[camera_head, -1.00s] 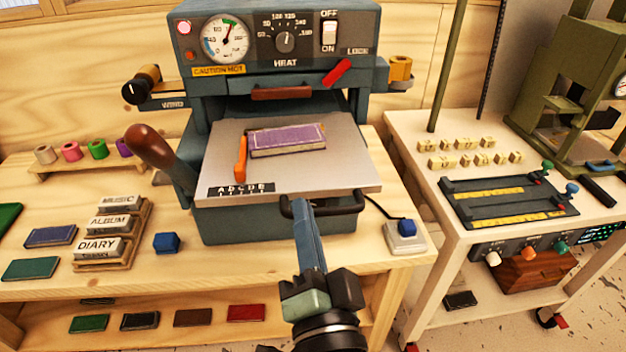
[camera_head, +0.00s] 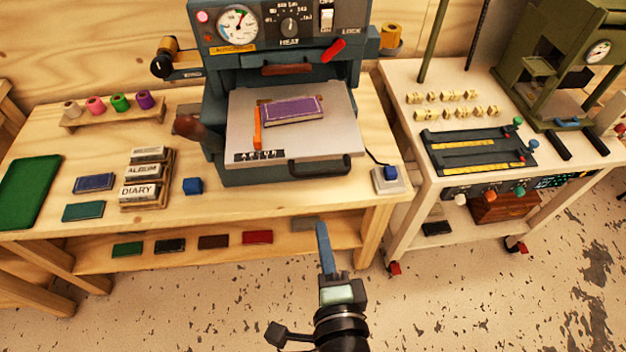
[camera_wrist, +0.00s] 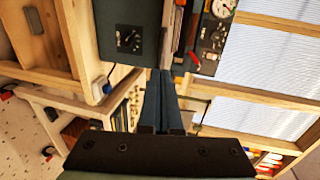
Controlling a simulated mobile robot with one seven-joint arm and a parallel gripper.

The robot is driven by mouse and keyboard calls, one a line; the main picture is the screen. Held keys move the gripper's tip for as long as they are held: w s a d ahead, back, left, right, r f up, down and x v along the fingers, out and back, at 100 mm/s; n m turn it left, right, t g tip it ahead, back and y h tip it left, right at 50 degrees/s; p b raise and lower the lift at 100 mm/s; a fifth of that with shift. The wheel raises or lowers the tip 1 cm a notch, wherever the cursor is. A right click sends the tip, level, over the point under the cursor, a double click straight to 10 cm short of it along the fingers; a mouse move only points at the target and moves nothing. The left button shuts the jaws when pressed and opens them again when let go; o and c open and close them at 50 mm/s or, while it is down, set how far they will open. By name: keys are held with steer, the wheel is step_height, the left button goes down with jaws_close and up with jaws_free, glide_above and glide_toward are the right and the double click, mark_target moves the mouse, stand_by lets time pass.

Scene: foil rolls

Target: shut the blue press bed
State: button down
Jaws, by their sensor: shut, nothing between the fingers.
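The dark blue press (camera_head: 255,172) stands on the wooden bench. Its grey bed plate (camera_head: 340,125) sticks out at the front, with a black handle (camera_head: 320,169) on its front edge. A purple book (camera_head: 293,111) lies on the plate beside an orange bar (camera_head: 257,128). A strip with letters lies at the plate's front left. My gripper (camera_head: 322,228) is shut and empty, in front of the bench edge, below the handle and apart from it. Its blue fingers also show in the wrist view (camera_wrist: 161,85), pointing toward a dark machine body.
A brown-knobbed lever (camera_head: 193,128) is at the press's left. A button box (camera_head: 390,180) and a small blue block (camera_head: 193,186) sit on the bench. A white cart (camera_head: 400,90) with a green press (camera_head: 560,60) stands at right. The floor in front is free.

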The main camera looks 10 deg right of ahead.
mark_target(310, 176)
steer(key=p+x, duration=0.2)
steer(key=x, duration=0.9)
steer(key=shift+w, duration=0.4)
